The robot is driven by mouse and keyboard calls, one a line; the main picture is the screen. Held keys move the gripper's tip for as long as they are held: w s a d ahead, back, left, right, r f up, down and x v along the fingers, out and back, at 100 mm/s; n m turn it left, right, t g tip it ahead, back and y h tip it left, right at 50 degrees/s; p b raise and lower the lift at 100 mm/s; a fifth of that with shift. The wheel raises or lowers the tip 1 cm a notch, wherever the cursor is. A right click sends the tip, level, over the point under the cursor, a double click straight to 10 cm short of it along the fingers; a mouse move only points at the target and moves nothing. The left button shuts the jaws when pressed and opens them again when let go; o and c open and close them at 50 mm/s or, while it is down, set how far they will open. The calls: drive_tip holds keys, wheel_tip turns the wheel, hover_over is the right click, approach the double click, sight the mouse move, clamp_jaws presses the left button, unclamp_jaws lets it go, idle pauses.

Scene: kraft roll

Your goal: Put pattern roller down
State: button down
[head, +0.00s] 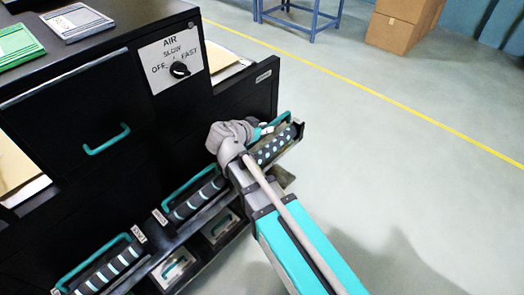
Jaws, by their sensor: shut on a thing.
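The pattern roller (279,144), black with pale dots and a teal handle, is at the right end of the rack (150,258) on the front of the black cabinet. My gripper (263,131) is at the roller's teal handle and shut on it. The grey wrist and arm hide part of the roller's left end. The roller lies over or in the right-hand holder; I cannot tell whether it rests fully on it.
Two striped rollers, one in the middle (197,198) and one at lower left (108,270), lie in the rack beside small labels. Smaller teal-handled tools sit below. A dial panel (174,60) is on the cabinet. The floor (400,160) to the right is clear.

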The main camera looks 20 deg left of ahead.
drive_tip(key=shift+w+d+r, duration=0.1)
drive_tip(key=shift+w+d, duration=0.1)
drive_tip(key=shift+d, duration=0.4)
drive_tip(key=shift+w+a, duration=0.1)
drive_tip(key=w+a+f+b, duration=0.7)
drive_tip(key=w+f+b, duration=0.2)
drive_tip(key=w, duration=0.2)
idle(0.5)
drive_tip(key=shift+w+a+f+b, duration=0.1)
drive_tip(key=shift+w+f+b, duration=0.05)
drive_tip(key=shift+f+b, duration=0.9)
drive_tip(key=shift+w+a+f+b, duration=0.1)
drive_tip(key=shift+w+f+b, duration=0.05)
drive_tip(key=shift+f+b, duration=0.85)
drive_tip(key=shift+f, duration=0.1)
